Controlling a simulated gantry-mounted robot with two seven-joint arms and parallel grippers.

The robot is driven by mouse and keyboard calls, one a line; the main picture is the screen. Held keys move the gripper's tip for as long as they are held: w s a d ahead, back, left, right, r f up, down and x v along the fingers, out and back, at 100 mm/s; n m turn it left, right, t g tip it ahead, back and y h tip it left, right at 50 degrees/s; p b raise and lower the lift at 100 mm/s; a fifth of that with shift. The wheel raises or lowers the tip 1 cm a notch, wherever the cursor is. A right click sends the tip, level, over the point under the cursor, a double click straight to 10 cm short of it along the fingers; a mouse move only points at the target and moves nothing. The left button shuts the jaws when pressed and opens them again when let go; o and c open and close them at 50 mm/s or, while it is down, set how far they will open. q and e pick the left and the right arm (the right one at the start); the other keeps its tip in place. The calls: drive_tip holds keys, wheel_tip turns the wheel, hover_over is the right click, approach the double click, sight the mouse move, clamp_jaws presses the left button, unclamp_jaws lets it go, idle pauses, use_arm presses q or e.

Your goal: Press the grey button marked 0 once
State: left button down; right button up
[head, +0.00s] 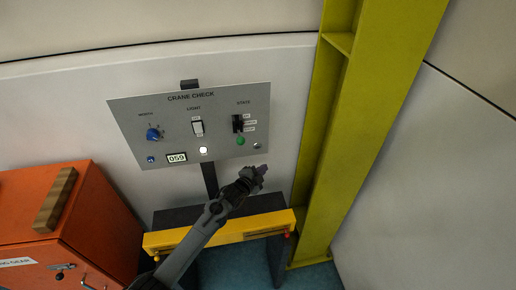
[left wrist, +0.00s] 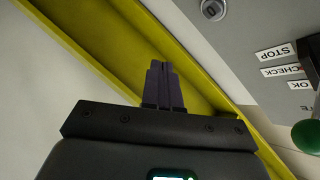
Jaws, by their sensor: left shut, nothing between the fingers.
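The grey button (head: 257,145) is a small round cap at the lower right of the grey "CRANE CHECK" panel (head: 180,107). In the left wrist view the grey button (left wrist: 213,9) shows at the top edge; I cannot read a 0 on it. My left gripper (head: 263,169) is just below the panel's lower right corner, a little under the button, and looks apart from it. Its dark fingers (left wrist: 164,86) are together and empty. My right gripper is not in view.
A green knob or lamp (head: 241,141) and a dark lever switch (head: 238,123) sit left of the button. The panel also has a blue knob (head: 153,134), white switch (head: 198,128) and small display (head: 177,157). A yellow beam (head: 362,120) stands right; an orange cabinet (head: 105,215) stands left.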

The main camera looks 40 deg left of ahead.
sight(257, 147)
use_arm(q)
drive_tip(key=shift+w, duration=0.1)
idle(0.3)
drive_tip(key=w+a+b, duration=0.5)
drive_tip(key=a+b, duration=0.1)
drive_tip(key=b, duration=0.1)
drive_tip(key=shift+w+a, duration=0.25)
drive_tip(key=shift+a, duration=0.15)
idle(1.9)
drive_tip(key=shift+a, duration=0.1)
drive_tip(key=shift+w+a+b, duration=0.2)
drive_tip(key=shift+w+b, duration=0.05)
drive_tip(key=shift+b, duration=0.1)
